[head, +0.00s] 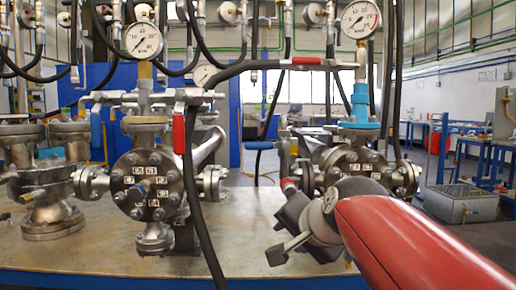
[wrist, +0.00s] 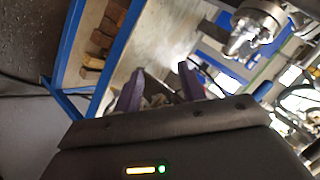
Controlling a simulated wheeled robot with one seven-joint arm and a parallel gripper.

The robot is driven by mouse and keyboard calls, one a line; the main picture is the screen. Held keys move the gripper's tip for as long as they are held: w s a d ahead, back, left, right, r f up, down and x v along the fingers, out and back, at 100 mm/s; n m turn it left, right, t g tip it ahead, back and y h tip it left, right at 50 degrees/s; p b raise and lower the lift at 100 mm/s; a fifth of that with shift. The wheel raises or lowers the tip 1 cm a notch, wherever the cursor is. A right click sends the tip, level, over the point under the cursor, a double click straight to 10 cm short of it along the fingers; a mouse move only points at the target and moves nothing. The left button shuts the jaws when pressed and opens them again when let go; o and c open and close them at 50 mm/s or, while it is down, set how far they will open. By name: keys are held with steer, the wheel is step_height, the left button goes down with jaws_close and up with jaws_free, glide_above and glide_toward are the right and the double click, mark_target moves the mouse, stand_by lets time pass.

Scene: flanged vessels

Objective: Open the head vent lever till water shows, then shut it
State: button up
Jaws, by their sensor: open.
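Two flanged steel vessels stand on the bench in the head view: a left vessel (head: 146,186) and a right vessel (head: 350,160), partly hidden by my arm. A red lever (head: 179,134) hangs upright beside the left vessel's top fittings. Another red lever (head: 307,61) lies level on the line between the gauges. A blue lever (head: 259,145) sits left of the right vessel. I cannot tell which is the head vent lever. No water shows. My gripper (head: 279,252) is low in front of the right vessel, away from these levers. In the wrist view its fingers (wrist: 159,88) are apart and empty.
Pressure gauges (head: 144,40) and (head: 361,20) stand above the vessels. Black hoses hang around them, one (head: 200,220) crossing the bench front. Another flanged fitting (head: 45,185) stands at left. The metal benchtop (head: 100,262) is clear at front. A metal tank (head: 462,202) is at right.

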mark_target(259, 146)
steer(key=w+a+r+m+t+y, duration=0.1)
steer(key=w+r+m, duration=0.1)
steer(key=w+r, duration=0.2)
steer(key=w+a+r+m+t+y, duration=0.1)
steer(key=w+r+m, duration=0.1)
steer(key=w+r, duration=0.2)
steer(key=w+a+r+m+t+y, duration=0.1)
steer(key=w+r+m+t, duration=0.1)
steer(key=r, duration=0.5)
steer(key=shift+w+a+r+m, duration=0.15)
steer(key=shift+w+m, duration=0.15)
steer(key=shift+w, duration=0.6)
steer(key=shift+w+r, duration=0.15)
steer(key=shift+w, duration=0.15)
steer(key=p+x, duration=0.2)
steer(key=x, duration=0.5)
steer(key=shift+a, duration=0.15)
jaws_close()
